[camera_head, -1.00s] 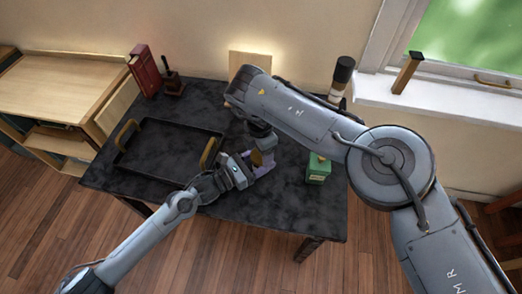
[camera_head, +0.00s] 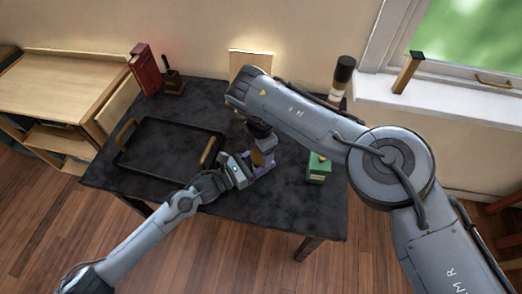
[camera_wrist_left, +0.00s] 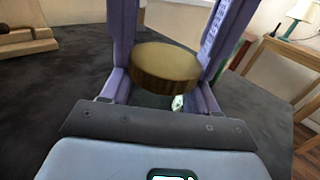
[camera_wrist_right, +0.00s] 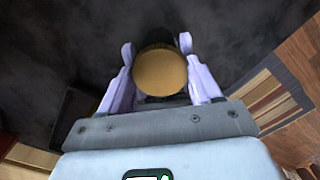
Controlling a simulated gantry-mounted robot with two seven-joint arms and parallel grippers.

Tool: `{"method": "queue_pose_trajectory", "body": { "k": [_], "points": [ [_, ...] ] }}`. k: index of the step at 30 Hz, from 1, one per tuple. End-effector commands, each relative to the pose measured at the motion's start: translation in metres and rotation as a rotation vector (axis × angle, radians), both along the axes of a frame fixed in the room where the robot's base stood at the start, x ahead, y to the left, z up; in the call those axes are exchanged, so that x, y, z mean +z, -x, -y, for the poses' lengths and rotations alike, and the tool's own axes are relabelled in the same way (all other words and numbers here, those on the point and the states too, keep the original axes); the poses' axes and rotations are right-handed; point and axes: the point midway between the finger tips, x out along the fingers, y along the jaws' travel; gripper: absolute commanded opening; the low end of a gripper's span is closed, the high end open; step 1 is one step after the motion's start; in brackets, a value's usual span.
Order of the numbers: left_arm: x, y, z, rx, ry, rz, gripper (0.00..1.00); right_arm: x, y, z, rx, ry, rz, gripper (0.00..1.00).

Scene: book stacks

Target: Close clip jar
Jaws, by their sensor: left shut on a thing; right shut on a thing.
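The clip jar shows mostly as its round, golden-brown lid (camera_wrist_left: 165,68) in the left wrist view. The lid also shows from above in the right wrist view (camera_wrist_right: 160,73). In the head view the jar (camera_head: 257,158) is small and partly hidden between my two grippers, near the table's middle. My left gripper (camera_wrist_left: 168,40) reaches in from the left, its purple fingers on either side of the jar, shut on it. My right gripper (camera_wrist_right: 158,55) comes from above, its fingers shut at the lid's sides. The jar's body and clip are mostly hidden.
A black tray (camera_head: 172,121) with golden handles lies left on the dark table (camera_head: 285,205). A green container (camera_head: 318,168) stands right of the grippers. A red book (camera_head: 145,70) stands at the back left and a black-topped bottle (camera_head: 342,75) at the back right. The front table edge is clear.

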Motion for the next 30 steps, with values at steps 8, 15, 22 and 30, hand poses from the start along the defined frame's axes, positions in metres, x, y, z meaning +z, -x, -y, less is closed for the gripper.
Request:
{"method": "queue_pose_trajectory", "body": {
  "k": [8,15,22,30],
  "points": [
    [0.018,-0.004,0.004,-0.002,0.027,0.03,0.05,-0.012,0.003,0.001,0.001,0.006,-0.007,0.72],
    [0.018,-0.004,0.004,-0.002,0.027,0.029,0.05,-0.012,0.003,0.002,0.002,0.007,-0.006,0.72],
    [0.018,-0.004,0.003,-0.002,0.027,0.029,0.05,-0.008,0.002,0.002,0.002,0.007,-0.006,0.72],
    [0.016,-0.004,0.002,-0.001,0.023,0.027,0.05,0.021,0.003,0.001,0.001,0.005,-0.008,0.72]
  ]
}}
